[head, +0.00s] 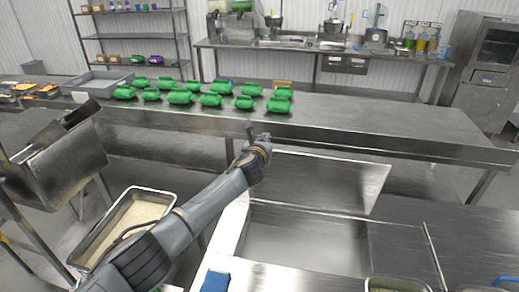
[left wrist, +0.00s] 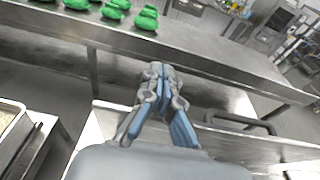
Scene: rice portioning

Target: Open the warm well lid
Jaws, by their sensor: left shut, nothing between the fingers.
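The warm well lid (head: 325,178) is a flat steel panel. It appears raised and leaning back along the rear edge of the warm well (head: 305,240), whose recess shows open in front of it. My left arm reaches in from the lower left. My left gripper (head: 258,143) is shut and empty at the lid's upper left corner; I cannot tell whether it touches the lid. In the left wrist view the shut fingers (left wrist: 160,72) point away over the floor gap, and a dark bar handle (left wrist: 238,122) shows to their right. My right gripper is out of view.
A long steel table (head: 350,122) with several green packages (head: 180,97) and a grey tray (head: 100,83) stands beyond. A pan of rice (head: 130,222) is at lower left. A blue object (head: 215,282) lies on the front counter.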

